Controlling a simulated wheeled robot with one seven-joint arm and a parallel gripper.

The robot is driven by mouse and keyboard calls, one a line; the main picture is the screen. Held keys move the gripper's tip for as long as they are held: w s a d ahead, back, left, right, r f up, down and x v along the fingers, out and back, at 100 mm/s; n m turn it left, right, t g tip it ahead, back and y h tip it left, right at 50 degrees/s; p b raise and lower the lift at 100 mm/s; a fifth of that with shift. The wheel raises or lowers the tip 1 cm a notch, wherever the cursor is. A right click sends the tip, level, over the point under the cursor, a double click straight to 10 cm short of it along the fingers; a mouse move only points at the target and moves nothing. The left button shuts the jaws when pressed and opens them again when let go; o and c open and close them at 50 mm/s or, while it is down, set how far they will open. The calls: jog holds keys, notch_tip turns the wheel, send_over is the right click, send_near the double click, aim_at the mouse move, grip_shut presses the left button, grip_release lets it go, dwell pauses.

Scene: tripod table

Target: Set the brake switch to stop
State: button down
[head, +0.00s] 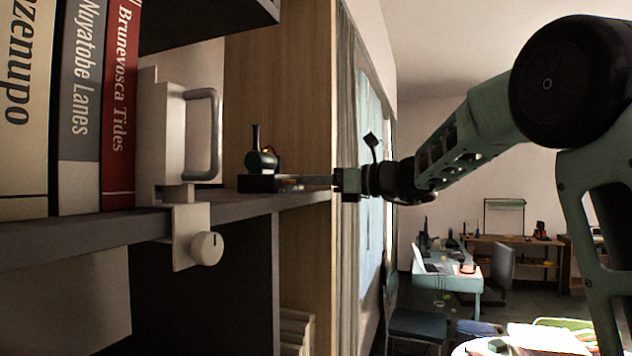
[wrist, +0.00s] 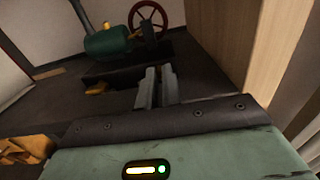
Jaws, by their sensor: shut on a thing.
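A toy steam engine with a dark green boiler (wrist: 108,43), a red flywheel (wrist: 148,18) and a black base (wrist: 125,70) stands on the shelf. In the head view, the engine (head: 262,161) stands near the shelf's right end. A small yellow-orange lever-like piece (wrist: 97,88) shows at the base's front edge, left of my fingers; I cannot tell if it is the brake switch. My gripper (wrist: 156,78) reaches the base front with its two grey fingers close together, shut on a small part hidden between them. In the head view my gripper (head: 305,181) comes from the right.
A wooden side panel (wrist: 228,40) stands close on the right of my gripper. Books (head: 118,105) and a pale bookend-like piece with a grey handle (head: 166,125) stand left on the shelf (head: 100,235). A white knob (head: 206,249) sticks out at the shelf's front.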

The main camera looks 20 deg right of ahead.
jog(key=shift+s+a+b, duration=0.9)
jog(key=shift+s+a, duration=0.15)
jog(key=c, duration=1.6)
grip_release()
jog(key=shift+o, duration=0.2)
jog(key=b+v, duration=0.6)
jog(key=v, duration=1.1)
jog(key=shift+s, duration=0.2)
jog(key=shift+d+r, duration=0.1)
jog(key=shift+d, duration=0.05)
